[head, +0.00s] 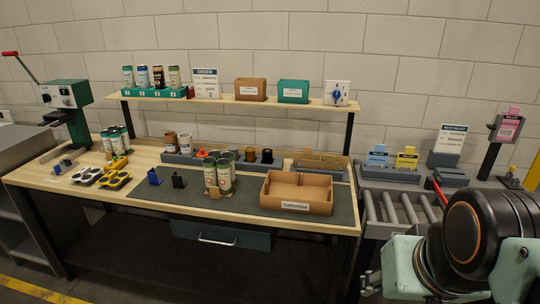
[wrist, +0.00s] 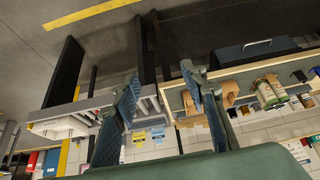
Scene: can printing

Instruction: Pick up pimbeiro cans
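A group of cans with pale green labels (head: 217,178) stands upright on the dark mat of the workbench, in the head view. It also shows upside down at the right of the wrist view (wrist: 268,93). More cans (head: 115,142) stand at the bench's left end, and several labelled cans (head: 151,76) stand in a teal rack on the shelf. The labels are too small to tell which cans are pimbeiro. My gripper (wrist: 160,78) has its two fingers spread with nothing between them, well away from the cans. In the head view my arm is at the lower right and its fingertips are not clear.
An open cardboard box (head: 296,207) lies right of the mat cans. A grey tray (head: 180,158) with cups and parts is behind them. Yellow fixtures (head: 115,180) and a lever press (head: 66,100) are at left. A roller conveyor (head: 398,208) adjoins the right end.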

